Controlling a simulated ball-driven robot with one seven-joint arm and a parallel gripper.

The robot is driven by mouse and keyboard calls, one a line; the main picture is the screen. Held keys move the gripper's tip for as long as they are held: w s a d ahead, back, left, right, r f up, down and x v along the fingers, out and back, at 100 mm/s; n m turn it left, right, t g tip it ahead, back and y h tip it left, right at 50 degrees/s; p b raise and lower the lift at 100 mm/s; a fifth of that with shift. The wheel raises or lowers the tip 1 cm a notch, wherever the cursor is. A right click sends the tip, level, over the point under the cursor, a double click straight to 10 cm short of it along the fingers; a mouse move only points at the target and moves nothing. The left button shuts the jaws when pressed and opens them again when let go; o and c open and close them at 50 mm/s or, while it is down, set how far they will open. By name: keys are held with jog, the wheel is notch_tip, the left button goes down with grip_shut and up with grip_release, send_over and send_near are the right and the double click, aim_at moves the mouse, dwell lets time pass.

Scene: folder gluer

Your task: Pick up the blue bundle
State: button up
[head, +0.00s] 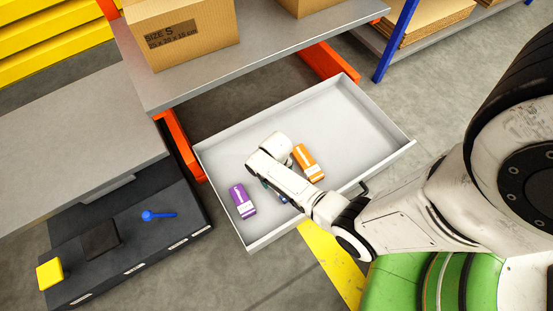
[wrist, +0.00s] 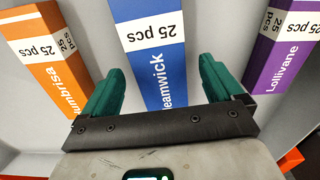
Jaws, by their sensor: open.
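The blue bundle (wrist: 160,85) has a white "25 pcs" band and lies in the open grey drawer (head: 350,118). In the wrist view it runs up the middle, between the two teal fingers of my gripper (wrist: 161,68). The fingers are spread, with a gap visible on each side of the bundle. I cannot tell how far down beside it they reach. In the head view my arm hides most of the blue bundle and of the gripper.
An orange bundle (head: 308,163) lies right of my gripper in the head view, and a purple bundle (head: 242,201) lies to its left. The drawer has low walls around it. A grey shelf (head: 262,60) with cardboard boxes overhangs its back. The drawer's right part is empty.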

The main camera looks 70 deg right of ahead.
notch_tip(320, 180, down, 2)
jog(key=shift+f+b, duration=0.1)
jog(key=shift+b, duration=0.2)
jog(key=shift+c, duration=0.2)
jog(key=c, duration=1.2)
